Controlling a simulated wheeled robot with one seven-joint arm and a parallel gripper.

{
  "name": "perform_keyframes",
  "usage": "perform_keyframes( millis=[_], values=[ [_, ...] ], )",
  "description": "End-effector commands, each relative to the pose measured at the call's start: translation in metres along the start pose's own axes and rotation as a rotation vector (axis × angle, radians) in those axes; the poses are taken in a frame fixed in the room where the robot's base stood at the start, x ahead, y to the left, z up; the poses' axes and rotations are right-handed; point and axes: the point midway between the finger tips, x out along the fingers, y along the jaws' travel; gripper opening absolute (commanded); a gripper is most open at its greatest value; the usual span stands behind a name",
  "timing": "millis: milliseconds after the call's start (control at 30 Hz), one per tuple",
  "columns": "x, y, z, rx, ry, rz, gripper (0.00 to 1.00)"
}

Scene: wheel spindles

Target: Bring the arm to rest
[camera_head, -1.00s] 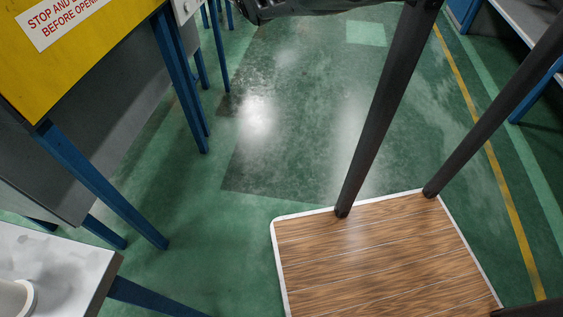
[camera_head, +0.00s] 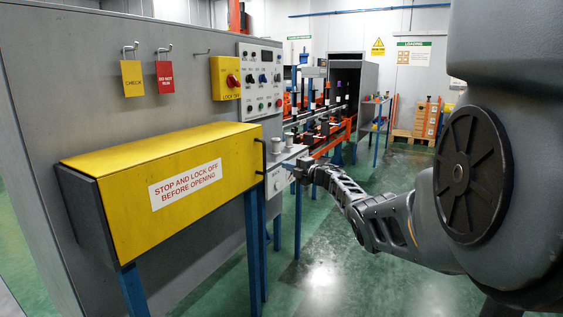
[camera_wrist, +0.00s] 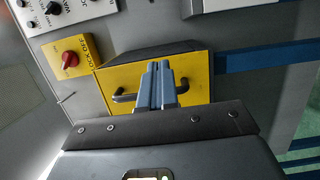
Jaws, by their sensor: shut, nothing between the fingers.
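My arm (camera_head: 380,215) reaches in from the right of the head view, extended toward the machine. My gripper (camera_head: 300,172) is at its far end, small in this view, close to the light grey ledge beside the yellow cover. In the wrist view my gripper (camera_wrist: 158,68) has its two blue-grey fingers together, with nothing between them. They overlap the yellow cover (camera_wrist: 105,78) and its dark handle (camera_wrist: 124,97) in the picture. I cannot tell how far apart they are.
The yellow cover (camera_head: 165,180) with its warning label is on the grey machine wall (camera_head: 60,90). A lockoff switch (camera_head: 226,78), control panel (camera_head: 262,80) and hanging tags (camera_head: 132,78) are above. A conveyor (camera_head: 325,125) lies beyond. Green floor (camera_head: 330,270) is open below the arm.

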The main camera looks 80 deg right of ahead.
Motion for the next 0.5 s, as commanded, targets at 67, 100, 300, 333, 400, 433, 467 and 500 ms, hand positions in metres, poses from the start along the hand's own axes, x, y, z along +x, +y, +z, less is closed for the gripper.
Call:
perform_keyframes(
  millis=[67,100,300,333,400,433,467,500],
  values=[
    [-0.014,0.002,0.004,0.001,-0.002,-0.001,0.00],
    [-0.021,0.002,0.006,-0.001,-0.003,0.000,0.00],
    [-0.046,0.001,0.012,0.001,-0.002,-0.001,0.00],
    [-0.048,0.000,0.012,0.001,-0.001,-0.001,0.00],
    [-0.051,0.000,0.012,0.000,0.000,-0.001,0.00],
    [-0.052,0.000,0.013,0.000,0.000,-0.001,0.00],
    [-0.053,0.000,0.013,0.000,0.000,-0.001,0.00],
    [-0.053,0.000,0.013,0.000,0.000,-0.001,0.00]
  ],
)
